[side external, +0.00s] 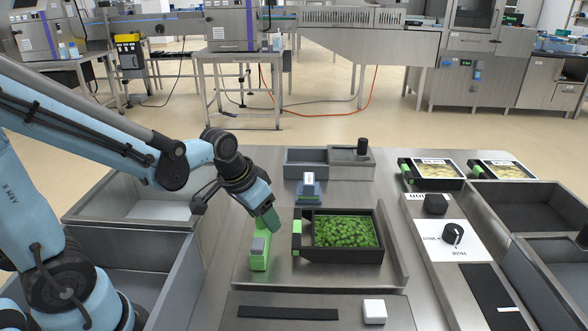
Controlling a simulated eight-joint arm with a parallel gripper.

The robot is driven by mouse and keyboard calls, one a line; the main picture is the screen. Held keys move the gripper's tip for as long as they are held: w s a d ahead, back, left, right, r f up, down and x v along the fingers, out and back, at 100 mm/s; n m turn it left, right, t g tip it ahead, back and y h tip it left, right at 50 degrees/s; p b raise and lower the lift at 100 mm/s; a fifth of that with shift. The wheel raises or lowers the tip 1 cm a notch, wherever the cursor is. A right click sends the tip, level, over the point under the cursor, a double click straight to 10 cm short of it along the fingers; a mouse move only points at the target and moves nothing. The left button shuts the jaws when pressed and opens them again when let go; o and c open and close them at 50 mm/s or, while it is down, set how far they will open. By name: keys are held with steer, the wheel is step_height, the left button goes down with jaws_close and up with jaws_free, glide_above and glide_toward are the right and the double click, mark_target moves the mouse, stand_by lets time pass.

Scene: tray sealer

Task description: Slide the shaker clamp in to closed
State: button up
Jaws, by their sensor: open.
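The shaker clamp looks to be the green block (259,262) with a grey top on the left part of the metal shaker plate (270,278). A gap separates it from the black tray holder (340,255) to its right, which holds a tray of green leafy pieces (345,231). My gripper (271,218) points down from the upper left, just above and behind the green block. Its tip overlaps the block's upper end, so I cannot tell if they touch. My gripper is open, with nothing seen in it; its fingers are small and partly hidden.
A blue-and-white device (309,187) stands behind the tray holder, near grey bins (306,163). A white dial panel (452,240) is on the right. Two black-framed food trays (436,184) sit at the back right. A white block (374,311) is at the front.

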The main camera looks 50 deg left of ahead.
steer(key=v, duration=1.2)
stand_by(0.4)
steer(key=w+m+g, duration=0.5)
steer(key=m, duration=0.6)
steer(key=shift+s+f, duration=0.15)
steer(key=shift+f, duration=5.65)
steer(key=shift+c, duration=0.2)
jaws_close()
